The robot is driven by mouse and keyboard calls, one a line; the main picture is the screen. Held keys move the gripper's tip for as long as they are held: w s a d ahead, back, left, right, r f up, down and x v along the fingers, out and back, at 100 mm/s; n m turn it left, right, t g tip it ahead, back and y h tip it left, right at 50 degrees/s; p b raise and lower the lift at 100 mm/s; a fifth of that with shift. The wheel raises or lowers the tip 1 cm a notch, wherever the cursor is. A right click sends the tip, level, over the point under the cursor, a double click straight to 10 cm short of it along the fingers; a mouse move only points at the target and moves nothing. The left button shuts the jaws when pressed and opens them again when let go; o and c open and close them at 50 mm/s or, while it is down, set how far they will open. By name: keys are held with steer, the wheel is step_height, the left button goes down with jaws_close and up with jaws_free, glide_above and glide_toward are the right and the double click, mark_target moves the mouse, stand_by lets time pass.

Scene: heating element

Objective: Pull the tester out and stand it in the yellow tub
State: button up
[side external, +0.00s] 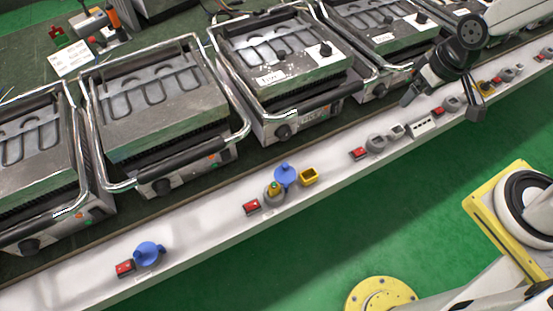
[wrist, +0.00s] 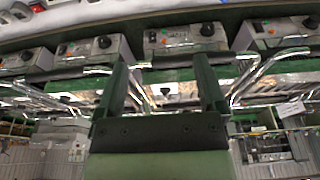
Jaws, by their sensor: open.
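The tester (side external: 274,187), a small piece with a yellow-green top, sits upright in a grey socket on the white ledge. The socket's blue lid (side external: 286,175) stands open beside it. The small yellow tub (side external: 308,178) stands just right of the socket, and its inside looks empty. My gripper (side external: 441,103) is open, with nothing between its fingers, well to the right of the tub and above the ledge. In the wrist view my gripper (wrist: 159,62) shows two spread dark fingers. I cannot make out the tester or tub there.
A red switch (side external: 252,206) sits left of the socket. Another blue-lidded socket (side external: 149,254) is at lower left. Several grey sockets and switches line the ledge to the right. Green floor lies in front.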

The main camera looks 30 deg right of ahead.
steer(key=shift+r, duration=0.1)
step_height(320, 180, up, 5)
steer(key=t+y, duration=0.2)
steer(key=t, duration=0.7)
glide_above(276, 188)
steer(key=s+d, duration=0.2)
steer(key=s, duration=0.2)
steer(key=shift+s+a+t+h, duration=0.9)
steer(key=shift+s+a+h, duration=0.1)
steer(key=shift+s, duration=0.2)
steer(key=shift+w+f, duration=0.4)
steer(key=shift+f, duration=6.2)
steer(key=shift+w+f, duration=0.4)
steer(key=shift+f, duration=6.2)
steer(key=shift+w+f, duration=0.4)
steer(key=shift+f, duration=6.2)
steer(key=shift+w, duration=0.15)
steer(key=shift+x, duration=2.5)
